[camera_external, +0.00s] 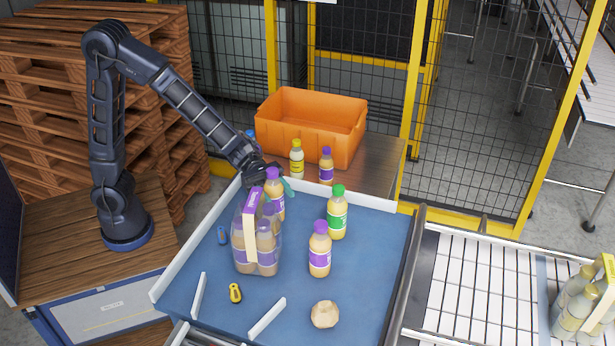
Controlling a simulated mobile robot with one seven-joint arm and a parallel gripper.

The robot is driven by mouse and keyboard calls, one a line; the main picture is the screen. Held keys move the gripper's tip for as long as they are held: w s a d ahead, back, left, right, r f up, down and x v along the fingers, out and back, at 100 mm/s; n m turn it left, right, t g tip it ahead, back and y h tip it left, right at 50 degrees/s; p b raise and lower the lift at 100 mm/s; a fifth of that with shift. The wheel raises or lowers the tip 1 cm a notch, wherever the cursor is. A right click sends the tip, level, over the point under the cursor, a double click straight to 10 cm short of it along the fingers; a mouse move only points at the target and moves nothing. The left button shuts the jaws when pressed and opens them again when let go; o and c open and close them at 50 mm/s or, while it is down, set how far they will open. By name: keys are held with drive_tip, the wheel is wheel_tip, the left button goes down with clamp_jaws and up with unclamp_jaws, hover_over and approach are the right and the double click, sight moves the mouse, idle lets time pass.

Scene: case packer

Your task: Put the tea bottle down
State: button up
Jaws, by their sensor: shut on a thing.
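My gripper (280,183) is over the back left part of the blue work surface (375,265). It is shut on a purple-capped bottle (277,205) with pale brown contents, which I take as the tea bottle. The bottle is upright, just behind a pack of purple-capped bottles (245,255) with a cream carrier strip. The pack hides the bottle's lower part, so I cannot tell whether its base touches the surface.
A green-capped bottle (338,215) and a purple-capped bottle (320,252) stand to the right. A yellow-capped bottle (297,160) and another purple-capped bottle (326,168) stand by the orange crate (310,140). A yellow-black item (235,293) and a round beige object (324,314) lie in front.

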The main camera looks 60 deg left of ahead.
wheel_tip(320, 180, up, 17)
drive_tip(key=shift+f, duration=0.15)
drive_tip(key=d+r+n+t+y, duration=0.35)
drive_tip(key=r+t, duration=0.25)
drive_tip(key=r, duration=0.7)
drive_tip(key=d+r+n+t+y, duration=0.25)
drive_tip(key=r+n+t, duration=0.3)
drive_tip(key=r, duration=0.65)
drive_tip(key=w+a+f+n+t+y, duration=0.2)
drive_tip(key=w+a+f+n+y, duration=0.15)
drive_tip(key=w+f, duration=0.6)
drive_tip(key=w+a+f+n+t+y, duration=0.2)
drive_tip(key=w+a+f+y, duration=0.3)
drive_tip(key=w, duration=0.8)
drive_tip(key=w+a+f+n+g+y, duration=0.1)
drive_tip(key=w+a+f+n+y, duration=0.4)
drive_tip(key=w+a+f, duration=0.75)
drive_tip(key=w+a+f+n+g+y, duration=0.1)
drive_tip(key=w+a+f+n+y, duration=0.2)
drive_tip(key=w+a+f+y, duration=0.9)
drive_tip(key=s+d+f+h, duration=0.1)
drive_tip(key=f+h, duration=0.1)
drive_tip(key=f, duration=0.9)
drive_tip(key=s+d+f+h, duration=0.1)
drive_tip(key=d+f+h, duration=0.1)
drive_tip(key=f, duration=1)
drive_tip(key=shift+s+h, duration=0.2)
drive_tip(key=shift+h, duration=0.15)
drive_tip(key=shift+f+t, duration=0.25)
